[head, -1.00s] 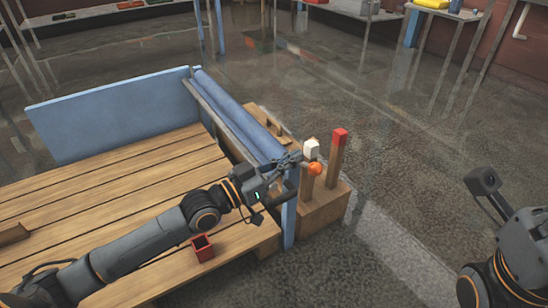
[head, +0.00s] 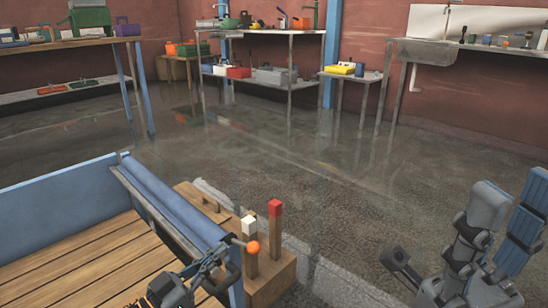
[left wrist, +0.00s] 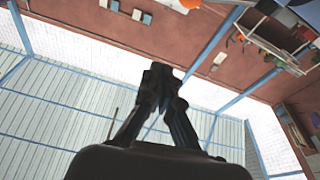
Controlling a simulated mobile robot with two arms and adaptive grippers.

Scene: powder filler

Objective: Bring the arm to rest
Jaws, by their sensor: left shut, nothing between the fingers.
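My left gripper (head: 222,256) is at the bottom of the head view, beside the lever with the orange ball (head: 253,247). Its fingers are together with nothing between them; the left wrist view also shows the shut fingers (left wrist: 158,74) pointing up at the wall and ceiling. I cannot tell whether the gripper touches the lever. Most of my left arm is below the head view. My right arm (head: 470,245) shows at the lower right, and its finger state is unclear.
A wooden block (head: 272,275) carries a white-topped post (head: 249,226) and a red-topped post (head: 275,208), close to my left gripper. A blue-sided wooden bench (head: 70,265) is at the left. Tables stand along the far walls. The middle floor is open.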

